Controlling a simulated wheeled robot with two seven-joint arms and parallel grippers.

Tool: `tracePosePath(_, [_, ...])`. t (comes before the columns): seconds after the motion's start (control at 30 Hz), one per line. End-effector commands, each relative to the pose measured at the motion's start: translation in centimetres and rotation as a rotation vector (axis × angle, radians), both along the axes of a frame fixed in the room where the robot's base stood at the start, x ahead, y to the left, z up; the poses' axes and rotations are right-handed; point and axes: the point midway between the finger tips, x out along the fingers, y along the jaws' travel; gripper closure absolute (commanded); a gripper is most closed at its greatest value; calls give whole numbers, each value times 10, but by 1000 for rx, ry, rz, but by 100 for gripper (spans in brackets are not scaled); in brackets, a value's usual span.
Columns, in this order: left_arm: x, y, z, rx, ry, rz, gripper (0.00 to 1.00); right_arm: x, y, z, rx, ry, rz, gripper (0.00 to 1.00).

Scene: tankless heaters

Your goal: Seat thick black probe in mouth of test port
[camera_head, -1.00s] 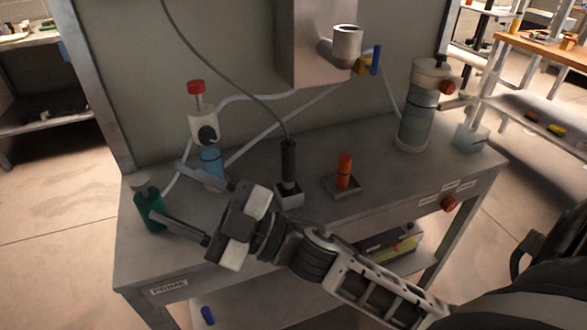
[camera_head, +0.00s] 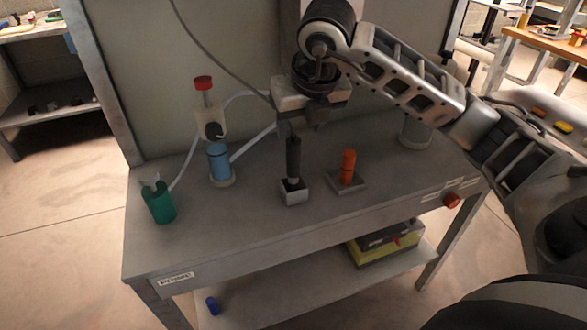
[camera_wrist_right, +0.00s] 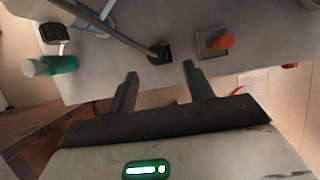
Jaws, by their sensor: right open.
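The thick black probe (camera_head: 293,158) stands upright in a small grey square holder (camera_head: 294,197) on the bench, with a grey cable running up to the left. In the right wrist view the probe (camera_wrist_right: 159,50) shows from above, ahead of the fingers. My right gripper (camera_head: 302,122) hangs over the probe, fingers pointing down. In the wrist view the right gripper (camera_wrist_right: 160,70) is open and empty, its fingertips spread to either side of the probe's line. I cannot tell which thing is the test port. My left gripper is not in view.
An orange peg (camera_head: 347,165) stands on a grey base just right of the probe. A green bottle (camera_head: 159,204) and a blue cylinder (camera_head: 220,163) stand to the left. My right arm covers the wall unit and much of the back right. The bench front is clear.

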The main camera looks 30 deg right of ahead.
Motion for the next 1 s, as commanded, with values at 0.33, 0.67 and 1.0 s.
tracePosePath(0.33, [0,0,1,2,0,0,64,20,-4,-52,2,1,3,48])
tracePosePath(0.67, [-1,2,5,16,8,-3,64,30,-4,-86,2,5,5,48])
tracePosePath(1.0, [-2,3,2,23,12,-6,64,38,-6,-104,2,0,5,48])
